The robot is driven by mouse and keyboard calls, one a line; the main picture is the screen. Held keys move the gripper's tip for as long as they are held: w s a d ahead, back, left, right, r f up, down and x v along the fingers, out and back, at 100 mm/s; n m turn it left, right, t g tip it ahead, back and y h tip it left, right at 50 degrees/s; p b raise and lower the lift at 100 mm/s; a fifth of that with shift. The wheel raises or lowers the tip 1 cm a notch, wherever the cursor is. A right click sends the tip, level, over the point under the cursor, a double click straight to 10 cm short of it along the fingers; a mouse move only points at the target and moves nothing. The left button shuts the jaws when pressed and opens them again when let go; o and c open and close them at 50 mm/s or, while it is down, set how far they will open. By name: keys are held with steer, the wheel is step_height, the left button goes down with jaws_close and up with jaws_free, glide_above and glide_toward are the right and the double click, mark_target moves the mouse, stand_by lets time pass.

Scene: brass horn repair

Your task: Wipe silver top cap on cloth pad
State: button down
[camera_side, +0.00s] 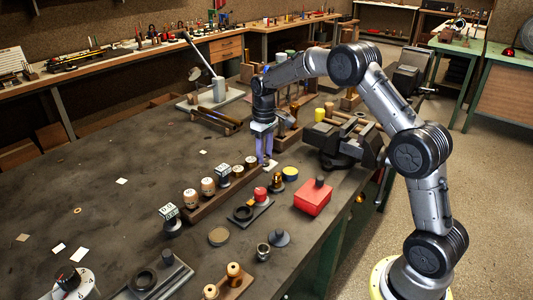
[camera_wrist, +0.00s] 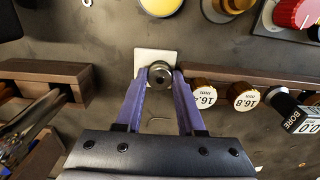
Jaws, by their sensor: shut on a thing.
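My gripper (camera_wrist: 160,78) is shut on the silver top cap (camera_wrist: 161,72), a small round metal piece with a dark centre, pinched between the tips of its purple fingers. The white square cloth pad (camera_wrist: 143,58) lies on the bench directly behind the cap in the wrist view, and the cap covers part of it. I cannot tell whether the cap touches the pad. In the side view, my gripper (camera_side: 265,160) points down at the bench, and a sliver of the pad (camera_side: 272,163) shows beside the fingertips. The cap is too small to make out there.
A wooden rack (camera_side: 207,199) with several labelled gauges runs close by on the left in the side view. A yellow-topped tin (camera_side: 290,174), a red box (camera_side: 313,198) and a dark vise (camera_side: 345,145) stand to the right. The bench's left part is mostly clear, with scattered paper scraps.

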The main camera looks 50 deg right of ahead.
stand_by(0.3)
steer(key=shift+d, duration=0.9)
steer(key=shift+a, duration=0.1)
steer(key=shift+a, duration=0.95)
steer(key=shift+d+f, duration=0.1)
steer(key=shift+s+d, duration=0.1)
steer(key=shift+d, duration=0.85)
steer(key=shift+a, duration=0.15)
steer(key=shift+a, duration=0.9)
